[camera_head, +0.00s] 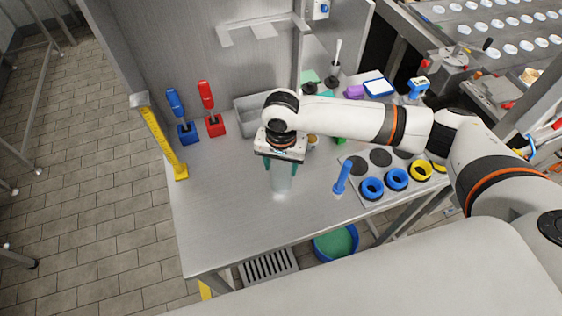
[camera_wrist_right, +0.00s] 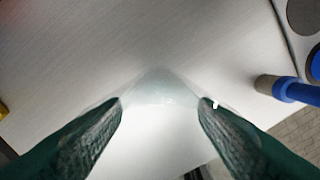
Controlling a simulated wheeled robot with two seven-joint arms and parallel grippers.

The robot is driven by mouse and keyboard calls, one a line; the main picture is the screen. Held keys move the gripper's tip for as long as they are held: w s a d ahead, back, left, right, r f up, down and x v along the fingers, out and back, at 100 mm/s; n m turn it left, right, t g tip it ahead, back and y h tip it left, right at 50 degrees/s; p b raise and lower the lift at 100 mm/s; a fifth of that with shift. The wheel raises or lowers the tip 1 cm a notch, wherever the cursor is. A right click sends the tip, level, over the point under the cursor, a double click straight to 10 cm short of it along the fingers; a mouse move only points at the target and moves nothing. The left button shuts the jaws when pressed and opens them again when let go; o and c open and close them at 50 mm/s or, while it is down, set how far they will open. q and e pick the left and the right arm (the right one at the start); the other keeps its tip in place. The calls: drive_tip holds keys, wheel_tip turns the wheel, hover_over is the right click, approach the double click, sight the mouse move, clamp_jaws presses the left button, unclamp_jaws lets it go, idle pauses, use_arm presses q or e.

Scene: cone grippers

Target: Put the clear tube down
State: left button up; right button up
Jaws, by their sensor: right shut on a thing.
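The clear tube (camera_head: 281,183) is between the green fingers of my right gripper (camera_head: 281,168) in the head view, over the front middle of the steel table. In the right wrist view the see-through tube (camera_wrist_right: 155,98) shows between the two fingertips of the right gripper (camera_wrist_right: 162,108), which is shut on it. The tube looks roughly upright. I cannot tell whether its lower end touches the table. My left gripper is not in view.
Red (camera_head: 211,110) and blue (camera_head: 182,117) handled tools stand at the back left. A grey bin (camera_head: 251,117) is behind. The table's left front (camera_head: 215,220) is bare.

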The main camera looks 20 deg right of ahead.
drive_tip(key=o, duration=0.5)
drive_tip(key=shift+f, duration=0.1)
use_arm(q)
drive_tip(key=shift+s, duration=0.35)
use_arm(e)
drive_tip(key=o, duration=0.5)
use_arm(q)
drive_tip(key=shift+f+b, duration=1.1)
use_arm(e)
wheel_tip(320, 180, up, 12)
drive_tip(key=shift+r, duration=0.2)
